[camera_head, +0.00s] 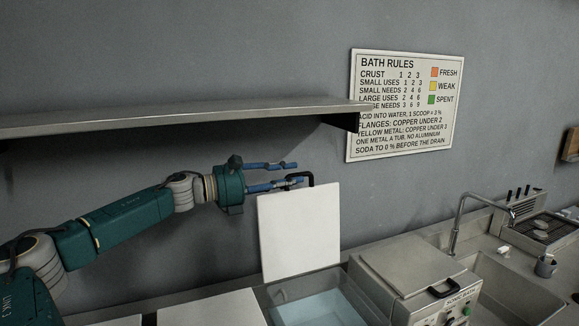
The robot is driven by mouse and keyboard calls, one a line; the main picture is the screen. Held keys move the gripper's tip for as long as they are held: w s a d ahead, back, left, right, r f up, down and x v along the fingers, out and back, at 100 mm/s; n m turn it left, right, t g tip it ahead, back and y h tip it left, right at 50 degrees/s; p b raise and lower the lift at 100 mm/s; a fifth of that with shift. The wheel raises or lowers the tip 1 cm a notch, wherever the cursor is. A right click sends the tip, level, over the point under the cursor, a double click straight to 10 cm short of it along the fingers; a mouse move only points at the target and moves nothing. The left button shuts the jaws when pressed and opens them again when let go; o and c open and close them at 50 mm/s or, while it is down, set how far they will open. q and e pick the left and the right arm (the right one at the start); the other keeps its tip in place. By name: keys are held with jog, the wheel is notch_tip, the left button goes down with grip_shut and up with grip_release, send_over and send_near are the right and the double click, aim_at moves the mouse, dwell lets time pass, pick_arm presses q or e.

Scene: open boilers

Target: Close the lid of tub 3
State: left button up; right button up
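A white lid (300,232) stands nearly upright, raised behind an open tub (320,292) at the bottom centre. Pale blue liquid shows inside this tub, and its number cannot be read. A black handle (312,178) sits at the lid's top edge. My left gripper (298,172) is at this top edge, reaching in from the left. Its two blue fingers are apart, one above the other. The lower finger overlaps the handle in the picture; whether it touches cannot be told. My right gripper is not in view.
A metal shelf (180,116) runs along the wall above my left arm. To the right of the open tub stands a unit with a closed lid (410,262) and a black handle. Further right are a sink (505,290) and a tap (461,215). White flat panels (215,308) lie at the lower left.

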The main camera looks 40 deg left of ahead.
pick_arm(q)
jog(key=shift+w+d, duration=0.1)
jog(key=shift+w, duration=0.15)
grip_shut()
jog(key=shift+s+d+f+b, duration=0.1)
jog(key=shift+d+f+b, duration=0.1)
jog(key=shift+b, duration=0.35)
jog(key=s+d+f+m+b, duration=0.1)
jog(key=s+d+m+b, duration=0.2)
jog(key=d+b, duration=0.4)
jog(key=s+d+f+m+b, duration=0.1)
jog(key=s+d+m+b, duration=0.3)
jog(key=d+b, duration=0.3)
jog(key=shift+s+d+f+b, duration=0.3)
jog(key=shift+s+d+b, duration=0.05)
jog(key=shift+b, duration=1.3)
